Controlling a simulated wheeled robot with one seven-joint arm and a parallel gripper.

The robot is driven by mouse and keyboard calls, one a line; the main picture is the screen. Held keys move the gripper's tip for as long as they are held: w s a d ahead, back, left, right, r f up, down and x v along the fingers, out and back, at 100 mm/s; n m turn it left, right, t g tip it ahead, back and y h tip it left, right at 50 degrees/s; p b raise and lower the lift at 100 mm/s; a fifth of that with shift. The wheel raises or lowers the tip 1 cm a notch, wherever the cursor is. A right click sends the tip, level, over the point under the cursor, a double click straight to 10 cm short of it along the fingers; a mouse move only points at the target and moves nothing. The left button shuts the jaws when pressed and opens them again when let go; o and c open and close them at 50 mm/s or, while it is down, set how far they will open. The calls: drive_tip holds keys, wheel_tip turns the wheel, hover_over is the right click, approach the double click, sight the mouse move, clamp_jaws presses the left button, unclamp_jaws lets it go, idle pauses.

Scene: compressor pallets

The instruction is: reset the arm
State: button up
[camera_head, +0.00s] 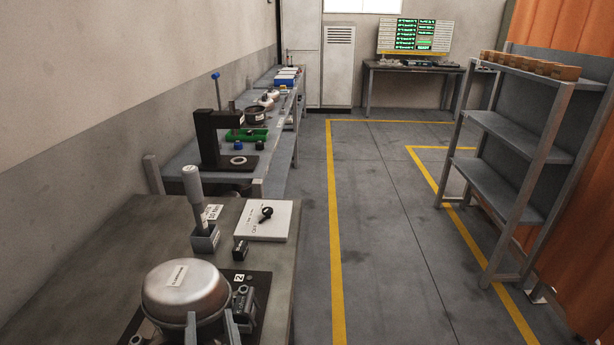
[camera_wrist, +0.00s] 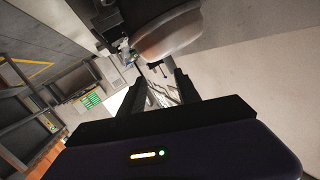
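My gripper (camera_wrist: 158,84) shows in the wrist view with its two dark fingers spread apart. Nothing is held between them; background shows through the gap. A rounded metal compressor (camera_head: 186,288) with a white label on top sits on a dark pallet (camera_head: 263,283) at the front of the near bench in the head view. It also shows in the wrist view (camera_wrist: 168,38), tilted, beyond and above the fingers; I cannot tell how far off it is. Two grey prongs stand before the compressor at the bottom of the head view; I cannot tell whether they are my fingers.
The near bench (camera_head: 90,250) also carries a grey-handled tool in a block (camera_head: 205,238), a small black block (camera_head: 240,249) and a white board with a black knob (camera_head: 264,220). A black press (camera_head: 207,140) stands behind. A shelf rack (camera_head: 515,135) stands right; the floor between is clear.

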drive_tip(key=s+d+f+h, duration=0.3)
drive_tip(key=s+d+f, duration=0.1)
drive_tip(key=s+d, duration=1)
drive_tip(key=s+d+f+m+h, duration=0.1)
drive_tip(key=s+d+f+h, duration=0.2)
drive_tip(key=s+d, duration=1.2)
drive_tip(key=d+f, duration=0.2)
drive_tip(key=d, duration=0.3)
drive_tip(key=shift+d+f, duration=0.25)
drive_tip(key=shift+d, duration=0.15)
